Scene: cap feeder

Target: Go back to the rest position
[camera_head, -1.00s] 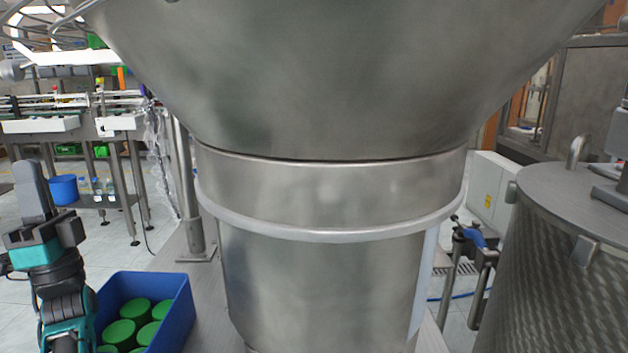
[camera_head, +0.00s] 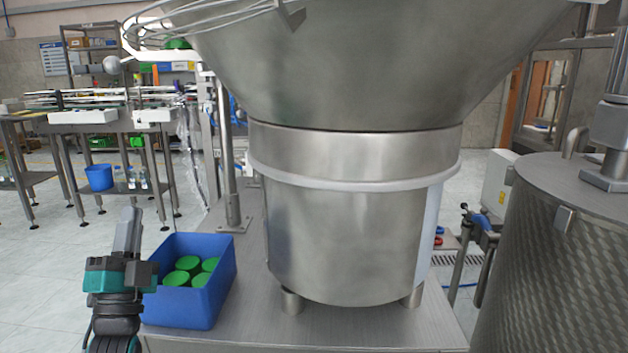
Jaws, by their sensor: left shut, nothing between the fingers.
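My left gripper (camera_head: 131,213) stands upright at the lower left, left of the blue box. It is shut, with nothing visible between its fingers. Its wrist has a teal band, and its lower arm runs out of the bottom of the picture. The gripper partly overlaps the left end of the box in the picture; I cannot tell how far apart they are. My right gripper is not in view.
A blue box (camera_head: 201,308) holding several green caps (camera_head: 189,263) sits on a steel platform (camera_head: 380,330). A large steel cap feeder (camera_head: 345,240) fills the middle. A patterned steel drum (camera_head: 550,270) stands at right. Open floor (camera_head: 45,290) lies at left.

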